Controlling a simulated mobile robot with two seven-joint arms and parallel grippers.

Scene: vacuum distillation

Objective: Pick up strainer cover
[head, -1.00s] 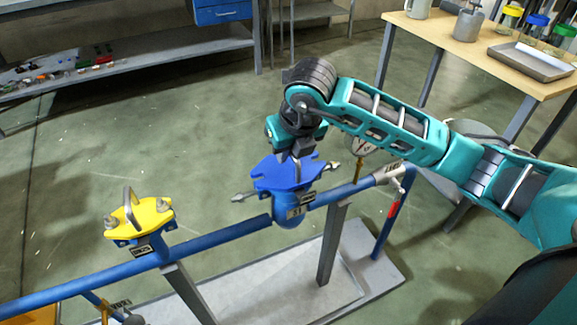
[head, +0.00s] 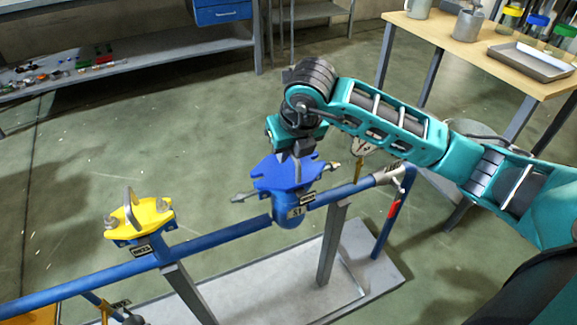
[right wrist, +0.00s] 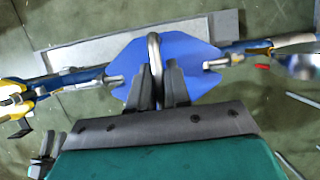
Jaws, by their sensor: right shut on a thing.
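The strainer cover (head: 287,176) is a blue plate on top of the blue strainer body (head: 291,213) in the pipe line. Its metal loop handle (right wrist: 154,50) shows in the right wrist view. My right gripper (head: 296,154) is above the cover, pointing down. In the right wrist view the gripper (right wrist: 160,85) has its fingers shut on the handle. The cover sits on or very close to the body; I cannot tell if there is a gap. Bolts stick out on both sides of it. My left gripper is not in view.
A yellow cover (head: 140,218) with a handle stands on the same blue pipe (head: 218,238) to the left. A grey base plate (head: 345,268) lies below. A wooden table (head: 465,52) with a tray (head: 533,61) and bottles is at the upper right.

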